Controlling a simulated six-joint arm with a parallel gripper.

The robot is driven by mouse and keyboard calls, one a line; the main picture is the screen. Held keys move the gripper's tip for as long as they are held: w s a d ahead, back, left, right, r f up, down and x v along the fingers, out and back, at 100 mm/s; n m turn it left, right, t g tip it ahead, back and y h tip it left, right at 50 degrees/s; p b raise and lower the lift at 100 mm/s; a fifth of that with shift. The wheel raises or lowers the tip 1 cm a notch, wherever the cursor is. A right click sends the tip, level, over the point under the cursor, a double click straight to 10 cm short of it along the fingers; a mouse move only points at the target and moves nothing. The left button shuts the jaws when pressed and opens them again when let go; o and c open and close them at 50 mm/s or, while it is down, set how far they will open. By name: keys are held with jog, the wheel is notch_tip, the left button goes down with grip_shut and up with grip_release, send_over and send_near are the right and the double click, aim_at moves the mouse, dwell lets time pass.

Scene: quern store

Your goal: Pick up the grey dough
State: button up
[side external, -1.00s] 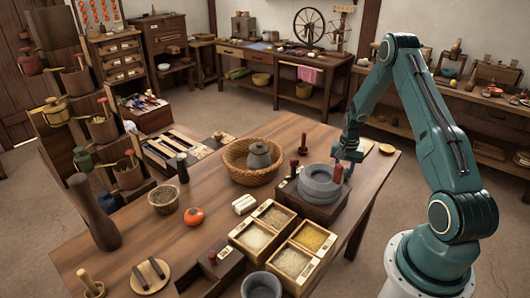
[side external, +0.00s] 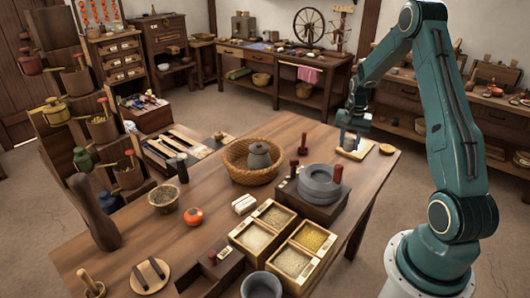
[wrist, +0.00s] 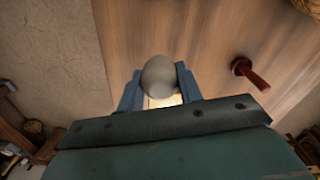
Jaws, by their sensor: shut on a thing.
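The grey dough (wrist: 159,76) is a smooth, rounded lump in the wrist view. It sits between the two blue-grey fingers of my gripper (wrist: 158,84), which are shut on it. In the side external view my gripper (side external: 351,131) is over the pale board (side external: 364,155) at the far right end of the table. The grey dough is small there and partly hidden by the fingers. From these views I cannot tell how far it is above the board.
A round grey quern (side external: 321,184) on a dark base stands just in front. A dark red-handled tool (side external: 302,146) stands left of it. An orange-brown round piece (side external: 386,149) lies by the board's right. A wicker basket (side external: 236,172) holds a grey pot.

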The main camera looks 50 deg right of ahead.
aim_at(350, 138)
notch_tip(350, 138, up, 8)
jog(key=shift+f, duration=0.1)
jog(key=shift+w, duration=0.1)
dwell(0.7)
